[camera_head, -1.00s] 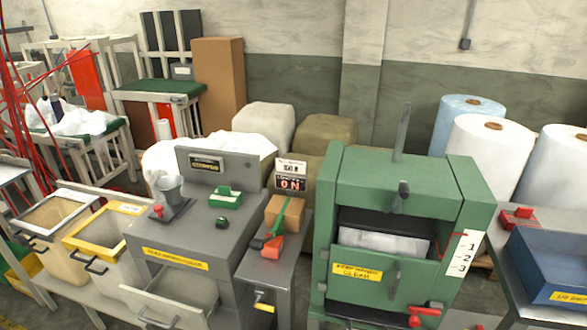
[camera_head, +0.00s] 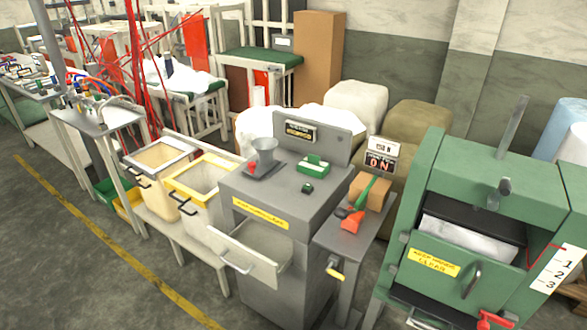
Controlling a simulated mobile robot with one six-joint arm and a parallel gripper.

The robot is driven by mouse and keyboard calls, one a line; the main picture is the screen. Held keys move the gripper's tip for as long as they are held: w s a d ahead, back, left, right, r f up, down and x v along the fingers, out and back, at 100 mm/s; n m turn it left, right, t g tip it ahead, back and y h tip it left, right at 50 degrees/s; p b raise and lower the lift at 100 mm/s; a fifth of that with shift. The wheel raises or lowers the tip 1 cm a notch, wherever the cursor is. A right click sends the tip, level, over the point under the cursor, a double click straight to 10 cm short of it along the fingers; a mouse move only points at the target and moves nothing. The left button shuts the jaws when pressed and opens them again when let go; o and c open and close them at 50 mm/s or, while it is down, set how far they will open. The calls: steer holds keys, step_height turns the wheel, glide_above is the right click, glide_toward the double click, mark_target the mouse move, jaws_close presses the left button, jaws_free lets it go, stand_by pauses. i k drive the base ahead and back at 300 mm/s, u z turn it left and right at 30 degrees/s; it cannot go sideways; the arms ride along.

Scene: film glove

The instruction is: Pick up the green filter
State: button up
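A small green tray-like piece (camera_head: 313,165) sits on top of the grey machine (camera_head: 262,194), to the right of a grey funnel (camera_head: 264,151). A smaller dark green piece (camera_head: 307,188) lies just in front of it, near the machine top's front edge. Both are small in the picture, and I cannot tell for sure which is the green filter. My gripper does not show in this view.
An open drawer (camera_head: 250,250) juts from the grey machine's front. A side stand with a red and green tool (camera_head: 354,216) and a big green press (camera_head: 470,240) stand to the right. Two bins (camera_head: 198,182) stand to the left. The floor (camera_head: 90,255) at front left is clear.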

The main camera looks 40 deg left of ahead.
mark_target(312, 166)
steer(key=u, duration=4.55)
steer(key=i, duration=0.1)
steer(key=z, duration=3.15)
steer(key=k, duration=0.9)
steer(key=z, duration=0.15)
steer(key=i, duration=0.85)
steer(key=u, duration=0.05)
